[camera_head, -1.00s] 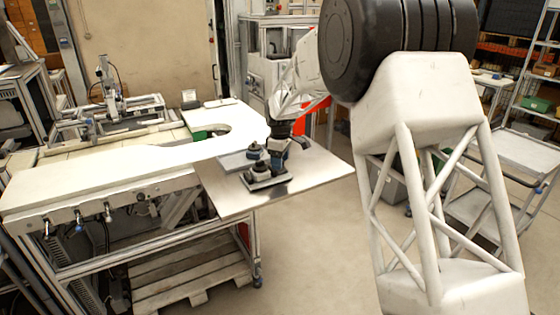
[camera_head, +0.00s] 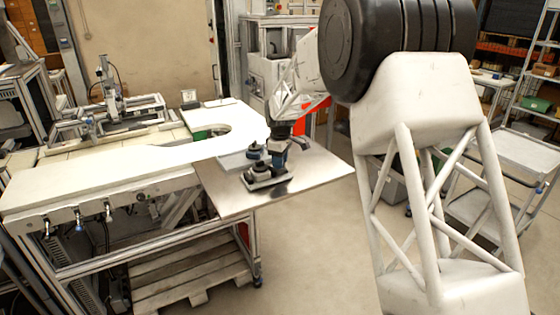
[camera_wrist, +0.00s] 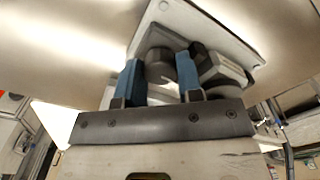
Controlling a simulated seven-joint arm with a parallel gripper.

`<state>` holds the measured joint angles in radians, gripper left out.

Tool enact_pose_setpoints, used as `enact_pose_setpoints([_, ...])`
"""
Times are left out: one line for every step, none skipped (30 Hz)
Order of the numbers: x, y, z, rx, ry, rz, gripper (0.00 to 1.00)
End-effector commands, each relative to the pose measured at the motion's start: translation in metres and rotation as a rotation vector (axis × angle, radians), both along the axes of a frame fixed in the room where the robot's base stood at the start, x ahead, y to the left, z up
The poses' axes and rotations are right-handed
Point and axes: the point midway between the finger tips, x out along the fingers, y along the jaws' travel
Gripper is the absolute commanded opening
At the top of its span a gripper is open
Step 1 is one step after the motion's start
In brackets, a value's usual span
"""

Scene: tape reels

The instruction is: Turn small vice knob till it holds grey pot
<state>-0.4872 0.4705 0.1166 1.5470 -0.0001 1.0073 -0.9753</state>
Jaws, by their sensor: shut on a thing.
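The small vice stands on a pale base plate (camera_wrist: 215,28) on the metal table top; it also shows in the head view (camera_head: 266,181). My gripper (camera_wrist: 161,80) points down over it, in the head view (camera_head: 284,158) at its right side. Its two blue fingers are shut on a grey round knob (camera_wrist: 159,67), which sits between them. A grey angular part (camera_wrist: 226,72) of the vice is just right of the fingers. I cannot tell the grey pot apart from the vice parts.
A thin light grey plate (camera_head: 232,161) lies left of the vice. The metal table top (camera_head: 318,176) is bare to the right. A long white bench (camera_head: 100,180) adjoins it at left. A wheeled trolley (camera_head: 500,190) stands far right.

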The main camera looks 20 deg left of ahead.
Motion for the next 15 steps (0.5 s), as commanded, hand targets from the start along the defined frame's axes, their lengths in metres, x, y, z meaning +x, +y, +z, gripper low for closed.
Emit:
enact_pose_setpoints([-0.0003,0.0000,-0.0001,0.000,0.001,-0.013,0.10])
enact_pose_setpoints([-0.0003,0.0000,0.0000,0.000,0.001,-0.022,0.10])
enact_pose_setpoints([-0.0003,-0.0001,0.0001,0.000,0.001,-0.037,0.10])
enact_pose_setpoints([-0.0003,-0.0001,0.0003,0.000,0.000,-0.050,0.10])
enact_pose_setpoints([-0.0003,-0.0001,0.0005,0.000,0.000,-0.064,0.10])
enact_pose_setpoints([-0.0003,-0.0002,0.0007,0.000,0.000,-0.085,0.10])
enact_pose_setpoints([-0.0004,-0.0003,0.0007,0.000,0.000,-0.103,0.10])
enact_pose_setpoints([-0.0005,-0.0002,0.0005,0.000,0.000,-0.121,0.10])
enact_pose_setpoints([-0.0005,-0.0003,0.0003,0.000,0.001,-0.148,0.10])
enact_pose_setpoints([-0.0005,-0.0003,0.0003,0.000,0.001,-0.170,0.10])
enact_pose_setpoints([-0.0003,-0.0004,0.0005,0.000,0.000,-0.192,0.10])
enact_pose_setpoints([-0.0002,-0.0003,0.0007,0.000,0.000,-0.224,0.10])
enact_pose_setpoints([-0.0001,-0.0002,0.0006,0.000,0.000,-0.249,0.10])
enact_pose_setpoints([-0.0001,-0.0003,0.0003,0.000,0.000,-0.276,0.10])
enact_pose_setpoints([-0.0002,-0.0004,0.0001,-0.001,0.001,-0.311,0.10])
